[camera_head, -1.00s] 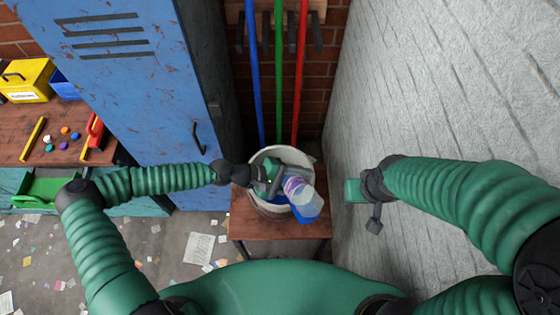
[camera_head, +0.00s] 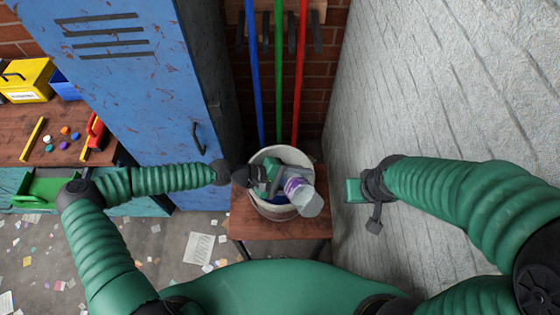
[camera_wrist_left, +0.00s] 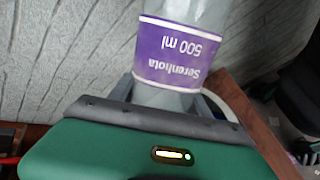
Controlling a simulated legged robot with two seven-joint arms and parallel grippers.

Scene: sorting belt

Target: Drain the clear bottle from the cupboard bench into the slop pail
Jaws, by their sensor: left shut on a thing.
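The clear bottle (camera_head: 306,198) with a purple and white label is tilted over the white slop pail (camera_head: 262,158) in the head view, one end sticking out past the pail's front right rim. No blue shows in the bottle's clear end. My left gripper (camera_head: 284,186) is shut on the bottle above the pail. In the left wrist view the bottle (camera_wrist_left: 180,48) shows its label upside down, with "500 ml" on it; its upper end is cut off. Some blue shows inside the pail below the gripper. My right gripper (camera_head: 360,195) hangs beside the wall, its fingers unclear.
The pail stands on a small brown table (camera_head: 250,222). Blue, green and red poles (camera_head: 279,80) stand behind it. A blue locker (camera_head: 150,100) is to the left, a grey wall (camera_head: 450,90) to the right. A bench (camera_head: 100,160) with coloured items is far left.

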